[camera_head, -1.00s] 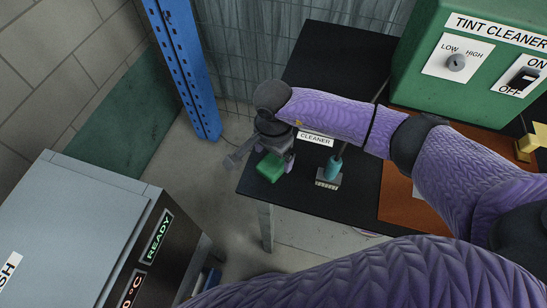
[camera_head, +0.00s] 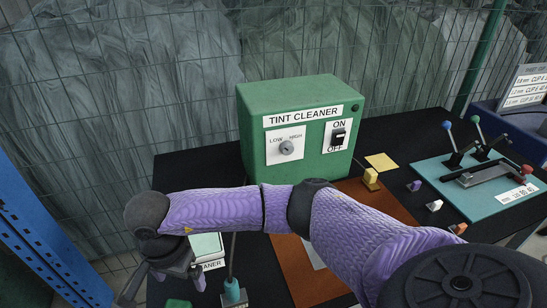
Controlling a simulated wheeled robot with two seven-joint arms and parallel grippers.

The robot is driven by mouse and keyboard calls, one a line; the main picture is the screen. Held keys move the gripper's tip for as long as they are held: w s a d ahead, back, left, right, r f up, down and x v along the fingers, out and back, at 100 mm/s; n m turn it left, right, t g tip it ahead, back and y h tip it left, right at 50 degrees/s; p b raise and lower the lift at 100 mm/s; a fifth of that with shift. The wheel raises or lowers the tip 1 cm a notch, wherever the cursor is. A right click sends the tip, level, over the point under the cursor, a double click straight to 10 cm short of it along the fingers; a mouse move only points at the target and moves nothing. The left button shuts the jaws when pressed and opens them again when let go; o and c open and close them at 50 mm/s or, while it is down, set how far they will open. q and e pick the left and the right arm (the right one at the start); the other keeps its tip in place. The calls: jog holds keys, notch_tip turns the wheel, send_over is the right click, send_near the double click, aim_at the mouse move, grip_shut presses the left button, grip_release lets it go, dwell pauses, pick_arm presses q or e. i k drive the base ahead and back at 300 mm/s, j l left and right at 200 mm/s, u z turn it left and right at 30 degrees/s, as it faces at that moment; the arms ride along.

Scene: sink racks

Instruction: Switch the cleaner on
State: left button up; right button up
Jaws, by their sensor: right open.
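The green tint cleaner (camera_head: 248,130) stands at the back middle of the black table. Its front carries an ON/OFF plate with a dark switch (camera_head: 338,137) at the right. I cannot tell clearly which way the switch is set. A LOW/HIGH knob (camera_head: 286,148) is to its left. My right arm crosses in front of the cleaner's lower edge. My right gripper (camera_head: 163,284) is open at the lower left, well away from the switch and pointing down. My left gripper is not in view.
A teal tool (camera_head: 232,292), a CLEANER label (camera_head: 213,265) and a green block (camera_head: 178,303) lie near my right gripper. A brown mat (camera_head: 385,201), yellow block (camera_head: 371,176) and lever board (camera_head: 477,180) are to the right. Wire mesh (camera_head: 190,60) closes off the back.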

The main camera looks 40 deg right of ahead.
aim_at(340, 136)
jog(key=z, duration=1.95)
